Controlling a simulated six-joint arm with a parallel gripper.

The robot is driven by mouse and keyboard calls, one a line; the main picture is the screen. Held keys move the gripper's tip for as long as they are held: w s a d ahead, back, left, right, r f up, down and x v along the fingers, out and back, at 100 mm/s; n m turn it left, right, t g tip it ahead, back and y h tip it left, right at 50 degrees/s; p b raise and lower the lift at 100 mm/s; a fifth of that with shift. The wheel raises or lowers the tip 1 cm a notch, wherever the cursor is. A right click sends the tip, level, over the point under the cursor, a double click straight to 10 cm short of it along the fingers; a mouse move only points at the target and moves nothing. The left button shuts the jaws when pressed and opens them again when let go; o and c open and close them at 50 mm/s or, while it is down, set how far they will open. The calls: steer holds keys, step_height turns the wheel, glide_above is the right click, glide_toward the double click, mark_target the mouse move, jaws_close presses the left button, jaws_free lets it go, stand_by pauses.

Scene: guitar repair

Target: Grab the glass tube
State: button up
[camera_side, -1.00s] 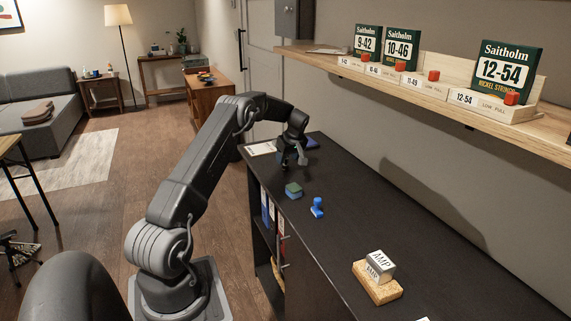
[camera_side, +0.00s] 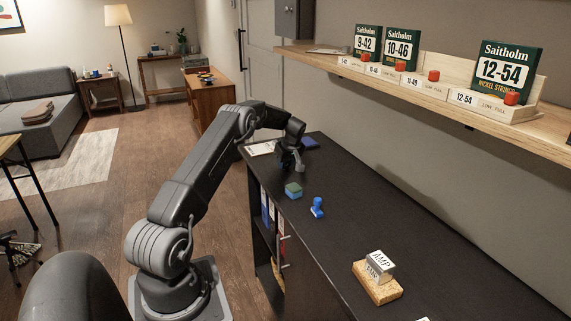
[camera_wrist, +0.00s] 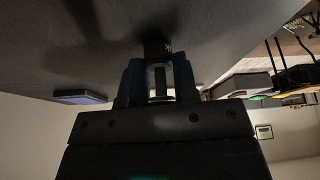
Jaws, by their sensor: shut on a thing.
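My gripper (camera_wrist: 158,82) has its two blue-sided fingers closed around a pale, see-through upright piece that looks like the glass tube (camera_wrist: 160,84). A dark brown end or block (camera_wrist: 157,48) shows just beyond the fingertips; I cannot tell if it belongs to the tube. In the side view my gripper (camera_side: 291,165) is low over the far end of the dark cabinet top, and the tube is too small and dark to make out there. Whether the tube still touches the top is unclear.
A dark blue pad (camera_side: 310,143) lies behind my gripper. A wooden shelf (camera_side: 440,100) runs above.

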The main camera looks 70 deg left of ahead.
steer(key=shift+r, duration=0.15)
steer(key=shift+r, duration=0.55)
step_height(320, 180, up, 3)
steer(key=shift+f, duration=0.2)
steer(key=s+a+r, duration=0.2)
steer(key=s+r, duration=0.5)
steer(key=s, duration=0.4)
steer(key=shift+s+a, duration=0.2)
steer(key=shift+a, duration=0.1)
